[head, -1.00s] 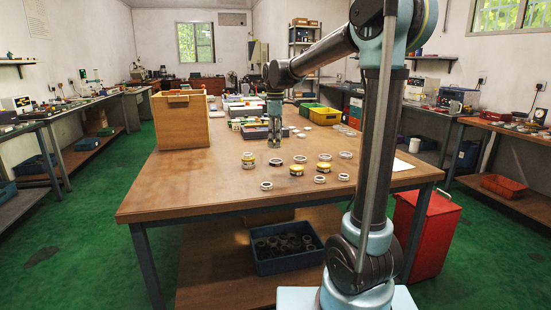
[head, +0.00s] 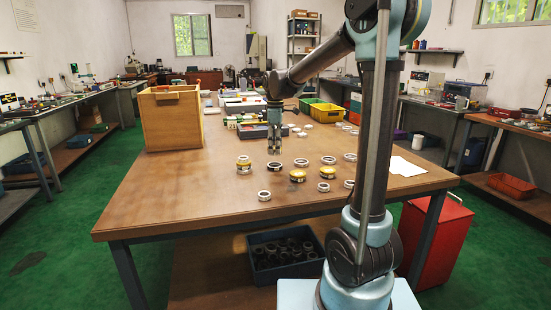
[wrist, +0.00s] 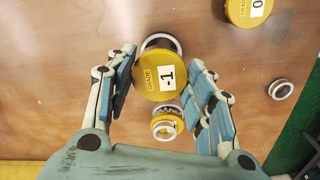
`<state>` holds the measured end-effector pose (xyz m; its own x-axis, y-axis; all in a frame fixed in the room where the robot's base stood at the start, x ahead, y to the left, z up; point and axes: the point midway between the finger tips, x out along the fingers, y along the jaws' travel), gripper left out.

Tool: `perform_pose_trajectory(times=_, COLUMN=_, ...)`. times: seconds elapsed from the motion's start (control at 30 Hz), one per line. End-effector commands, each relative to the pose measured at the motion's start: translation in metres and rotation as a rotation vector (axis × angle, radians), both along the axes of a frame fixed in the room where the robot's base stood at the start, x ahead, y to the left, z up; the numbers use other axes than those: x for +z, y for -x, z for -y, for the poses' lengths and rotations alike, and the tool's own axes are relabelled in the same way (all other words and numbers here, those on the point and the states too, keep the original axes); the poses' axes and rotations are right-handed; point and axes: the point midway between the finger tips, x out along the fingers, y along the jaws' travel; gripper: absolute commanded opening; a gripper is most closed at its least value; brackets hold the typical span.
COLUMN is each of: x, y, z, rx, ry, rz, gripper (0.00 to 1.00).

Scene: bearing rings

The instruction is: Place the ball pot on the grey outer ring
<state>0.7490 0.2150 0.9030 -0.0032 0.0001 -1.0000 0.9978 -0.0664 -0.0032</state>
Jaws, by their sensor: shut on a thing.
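My gripper (head: 274,146) is over the table, above the cluster of rings and pots. In the wrist view my gripper (wrist: 163,82) has its fingers on either side of a yellow-lidded pot (wrist: 152,83), labelled "GRADE -1", and is shut on it. A grey ring (wrist: 161,40) shows partly from behind the pot; the pot hides the rest. I cannot tell whether the pot touches it. In the head view the held pot is not clear among the fingers.
A smaller yellow piece with a pale ring (wrist: 167,124) lies close by. A yellow pot labelled "0" (wrist: 247,10) and a small ring (wrist: 281,89) lie to the right. Several rings and yellow pots cover the table (head: 180,200); a wooden box (head: 170,118) stands left.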

Motion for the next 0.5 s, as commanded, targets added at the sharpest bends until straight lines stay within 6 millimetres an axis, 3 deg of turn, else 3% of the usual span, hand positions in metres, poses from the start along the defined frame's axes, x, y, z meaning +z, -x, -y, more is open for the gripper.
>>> perform_pose_trajectory(times=0.5, x=-0.045, y=0.0, z=-0.002, rx=0.003, ry=0.0, rz=0.0, gripper=0.21)
